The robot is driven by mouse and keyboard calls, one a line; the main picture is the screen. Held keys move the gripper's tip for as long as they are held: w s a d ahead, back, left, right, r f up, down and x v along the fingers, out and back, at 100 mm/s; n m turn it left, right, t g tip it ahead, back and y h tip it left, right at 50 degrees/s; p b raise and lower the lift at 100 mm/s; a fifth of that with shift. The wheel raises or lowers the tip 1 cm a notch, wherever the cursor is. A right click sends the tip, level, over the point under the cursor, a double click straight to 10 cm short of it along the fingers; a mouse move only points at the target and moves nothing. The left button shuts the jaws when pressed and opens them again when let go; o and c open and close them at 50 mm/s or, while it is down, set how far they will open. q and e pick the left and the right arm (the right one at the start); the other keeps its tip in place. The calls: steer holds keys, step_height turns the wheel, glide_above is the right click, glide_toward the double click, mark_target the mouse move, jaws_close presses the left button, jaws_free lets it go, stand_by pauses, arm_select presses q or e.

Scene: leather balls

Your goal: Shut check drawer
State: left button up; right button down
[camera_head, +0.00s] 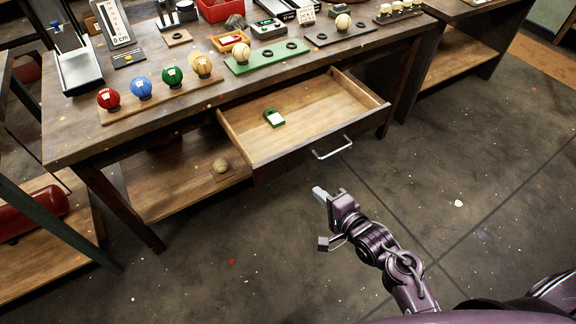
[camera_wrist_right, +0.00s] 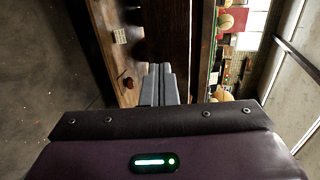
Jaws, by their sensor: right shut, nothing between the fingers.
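The wooden drawer (camera_head: 300,143) under the workbench is pulled out, and its inside shows. A small green-and-white item (camera_head: 274,118) lies in it. A metal bar handle (camera_head: 333,148) is on the drawer's dark front. My right gripper (camera_head: 319,192) is in front of the drawer, below the handle in the head view and apart from it. Its fingers (camera_wrist_right: 160,70) are shut and empty, pointing at the dark wood of the bench in the right wrist view. My left gripper is not in view.
The workbench (camera_head: 75,137) holds red, blue, green and tan balls on a wooden strip (camera_head: 165,100), and a green board (camera_head: 266,62). The floor (camera_head: 250,250) before the drawer is open.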

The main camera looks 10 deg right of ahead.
glide_toward(289, 163)
steer(key=x, duration=0.5)
steer(key=shift+f, duration=0.15)
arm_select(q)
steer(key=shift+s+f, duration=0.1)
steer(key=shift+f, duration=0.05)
arm_select(e)
steer(key=shift+w+a, duration=0.3)
steer(key=shift+w, duration=0.35)
